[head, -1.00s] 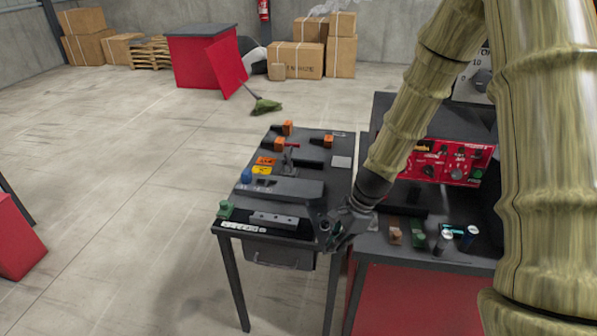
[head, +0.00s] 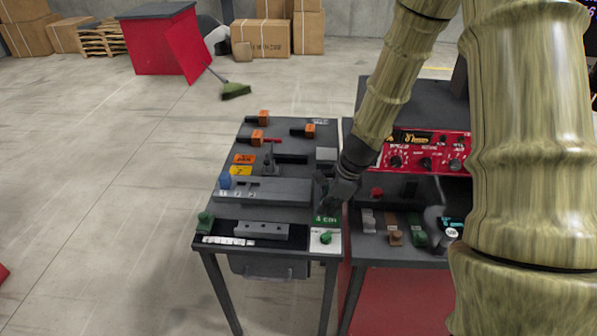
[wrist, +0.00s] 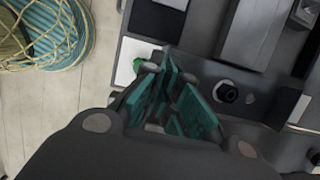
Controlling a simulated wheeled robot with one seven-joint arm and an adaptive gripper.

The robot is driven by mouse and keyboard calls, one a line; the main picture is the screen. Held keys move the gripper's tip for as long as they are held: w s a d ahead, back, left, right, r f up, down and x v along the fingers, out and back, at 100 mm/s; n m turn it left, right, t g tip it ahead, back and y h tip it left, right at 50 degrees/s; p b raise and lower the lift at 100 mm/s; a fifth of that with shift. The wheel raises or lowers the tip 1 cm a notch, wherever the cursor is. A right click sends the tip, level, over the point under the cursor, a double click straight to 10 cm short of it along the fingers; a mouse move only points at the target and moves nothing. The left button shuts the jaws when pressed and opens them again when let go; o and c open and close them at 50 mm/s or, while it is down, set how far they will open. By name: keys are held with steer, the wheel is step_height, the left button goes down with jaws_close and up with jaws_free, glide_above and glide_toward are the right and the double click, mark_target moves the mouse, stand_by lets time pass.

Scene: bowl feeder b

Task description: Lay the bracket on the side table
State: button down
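A light grey bar with holes (head: 261,230), which may be the bracket, lies flat on a black strip at the front of the dark side table (head: 215,238). I cannot be sure that it is the bracket. My gripper (head: 325,200) is low over the table's right side, to the right of the bar and apart from it. In the wrist view, the gripper's teal finger pads (wrist: 176,100) stand apart, and I see no held part between them. The white plate with a green knob (head: 326,239) is just in front of the gripper; its edge also shows in the wrist view (wrist: 128,62).
A long grey block (head: 262,191) lies behind the bar. Orange blocks (head: 258,137) and a blue knob (head: 225,181) stand farther back and left. A machine with a red control panel (head: 430,150) adjoins on the right, with small parts (head: 396,237) in front. Floor at left is clear.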

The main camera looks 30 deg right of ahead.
mark_target(319, 186)
steer(key=w+d+p, duration=0.1)
steer(key=w, duration=0.3)
steer(key=w+d+p, duration=0.2)
steer(key=w, duration=0.2)
steer(key=w+d+f+p, duration=0.1)
steer(key=w+d, duration=0.1)
steer(key=w, duration=0.3)
steer(key=shift+w+d, duration=0.1)
steer(key=shift+d, duration=0.15)
steer(key=shift+w+f+p, duration=0.15)
steer(key=shift+f+p, duration=0.85)
steer(key=shift+f, duration=0.85)
steer(key=shift+f, duration=0.55)
steer(key=c, duration=1.6)
jaws_free()
steer(key=shift+c, duration=0.2)
steer(key=shift+r, duration=0.75)
steer(key=b+v, duration=0.2)
steer(key=v, duration=0.9)
steer(key=shift+s+r+b, duration=0.25)
steer(key=shift+b, duration=0.1)
